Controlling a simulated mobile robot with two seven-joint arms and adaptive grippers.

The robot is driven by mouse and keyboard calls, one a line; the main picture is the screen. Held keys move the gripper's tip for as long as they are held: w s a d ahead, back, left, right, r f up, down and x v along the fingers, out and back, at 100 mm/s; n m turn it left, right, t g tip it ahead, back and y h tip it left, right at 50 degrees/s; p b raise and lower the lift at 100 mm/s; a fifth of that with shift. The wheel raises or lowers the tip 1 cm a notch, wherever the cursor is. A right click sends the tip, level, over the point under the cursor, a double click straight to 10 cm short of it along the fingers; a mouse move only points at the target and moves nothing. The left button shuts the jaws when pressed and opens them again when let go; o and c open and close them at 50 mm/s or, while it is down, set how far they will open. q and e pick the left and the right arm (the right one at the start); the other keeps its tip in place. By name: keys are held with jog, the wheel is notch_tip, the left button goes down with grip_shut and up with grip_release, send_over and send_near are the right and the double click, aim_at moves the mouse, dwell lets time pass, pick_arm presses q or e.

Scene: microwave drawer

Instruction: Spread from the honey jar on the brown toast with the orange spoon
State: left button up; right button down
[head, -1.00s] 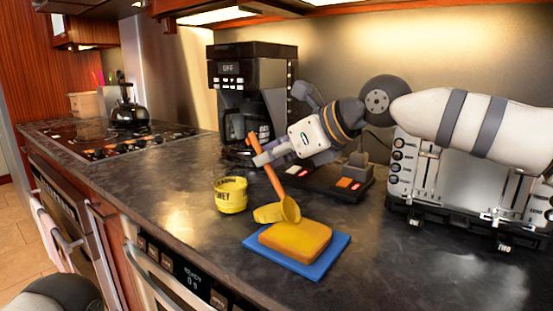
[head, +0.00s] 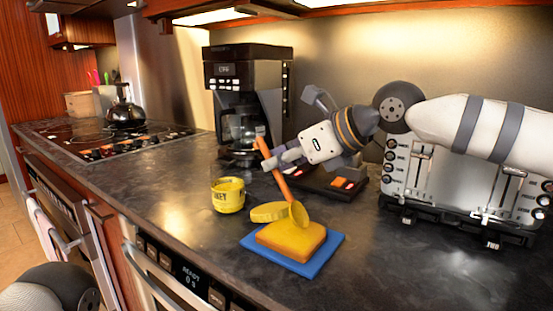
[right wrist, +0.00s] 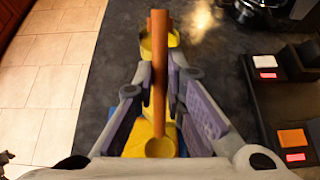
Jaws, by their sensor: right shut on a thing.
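My right gripper (head: 275,160) is shut on the handle of the orange spoon (head: 281,185), which tilts with its yellowish bowl down. The bowl (head: 299,213) is over the back edge of the brown toast (head: 290,238); contact cannot be told. The toast looks yellow on top and lies on a blue board (head: 247,243). The yellow honey jar (head: 228,198) stands upright to the left. A yellow round lid-like disc (head: 268,212) is between jar and toast. In the right wrist view, the spoon handle (right wrist: 159,75) stands between the fingers, partly hiding the jar (right wrist: 170,40).
A coffee maker (head: 240,95) stands behind, with a dark tray (head: 325,180) beside it holding a few small blocks. A white and black toaster (head: 450,185) is at right. A stove with a kettle (head: 126,110) is far left. The counter front right is clear.

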jog(key=shift+s+d, duration=0.1)
jog(key=shift+s+d+r+p, duration=0.1)
jog(key=shift+s+d+p, duration=0.35)
jog(key=shift+s+d, duration=0.45)
pick_arm(q)
jog(key=shift+w+r, duration=0.5)
pick_arm(e)
jog(key=shift+w+d, duration=0.1)
jog(key=shift+w, duration=0.05)
jog(key=shift+w, duration=0.1)
jog(key=shift+w+a+f+b, duration=0.3)
jog(key=shift+w+a, duration=0.2)
jog(key=shift+a, duration=0.2)
pick_arm(q)
jog(key=shift+s+f, duration=0.5)
pick_arm(e)
jog(key=shift+w+a+r, duration=0.15)
jog(key=shift+w+a, duration=0.1)
jog(key=shift+a, duration=0.2)
jog(key=shift+w+a, duration=0.1)
